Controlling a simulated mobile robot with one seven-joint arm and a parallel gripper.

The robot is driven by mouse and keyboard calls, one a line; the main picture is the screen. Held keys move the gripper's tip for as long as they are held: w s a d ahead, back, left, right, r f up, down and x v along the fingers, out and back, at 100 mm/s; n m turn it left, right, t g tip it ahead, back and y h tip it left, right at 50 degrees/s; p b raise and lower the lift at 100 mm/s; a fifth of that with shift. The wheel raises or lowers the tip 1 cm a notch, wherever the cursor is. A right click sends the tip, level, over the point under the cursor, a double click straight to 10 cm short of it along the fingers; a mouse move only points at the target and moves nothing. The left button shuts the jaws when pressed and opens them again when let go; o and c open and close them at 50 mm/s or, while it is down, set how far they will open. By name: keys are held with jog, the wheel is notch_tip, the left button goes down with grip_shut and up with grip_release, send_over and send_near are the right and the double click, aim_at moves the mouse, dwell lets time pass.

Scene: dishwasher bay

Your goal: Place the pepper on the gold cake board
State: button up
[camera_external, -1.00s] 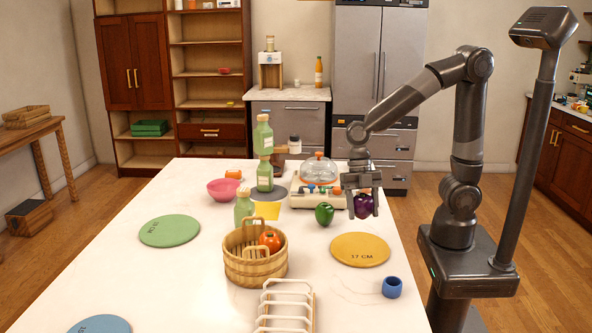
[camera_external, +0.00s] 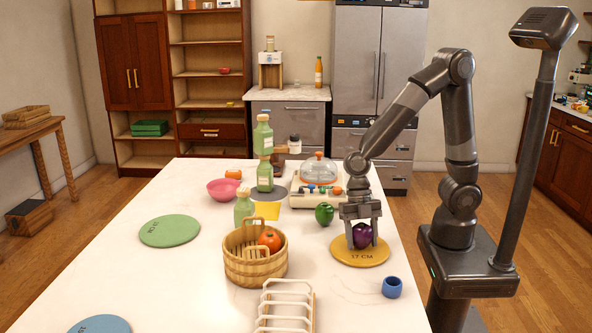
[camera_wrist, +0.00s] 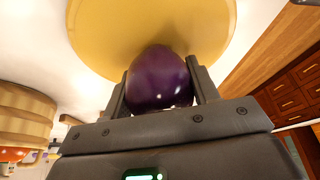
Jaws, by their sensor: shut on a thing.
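A dark purple pepper (camera_external: 362,236) is between the fingers of my gripper (camera_external: 362,238), which is shut on it. It also shows in the wrist view (camera_wrist: 160,78), held between both fingers. The gold cake board (camera_external: 345,256), a round yellow disc marked 17 CM, lies on the table directly below the pepper. The board also fills the upper part of the wrist view (camera_wrist: 100,30). I cannot tell whether the pepper touches the board. A green pepper (camera_external: 324,214) stands on the table behind and left of the board.
A wooden basket (camera_external: 255,268) with an orange-red pepper (camera_external: 269,240) stands left of the board. A blue cup (camera_external: 392,287) is in front right, and a white rack (camera_external: 287,309) in front left. A green board (camera_external: 169,231) lies further left. Bottles and a pink bowl (camera_external: 223,190) stand behind.

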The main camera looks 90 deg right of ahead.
jog(key=o, duration=1)
jog(key=shift+o, duration=0.2)
jog(key=v, duration=1.2)
jog(key=s+d+r+m+t+h, duration=0.2)
jog(key=s+d+m+t, duration=0.1)
jog(key=s+d+m, duration=0.3)
jog(key=s+d+r+m+t+h, duration=0.2)
jog(key=s+d+m, duration=0.4)
jog(key=d+m, duration=0.5)
jog(key=r+m+t, duration=0.1)
jog(key=m, duration=0.3)
jog(key=shift+t, duration=0.4)
jog(key=shift+d, duration=0.1)
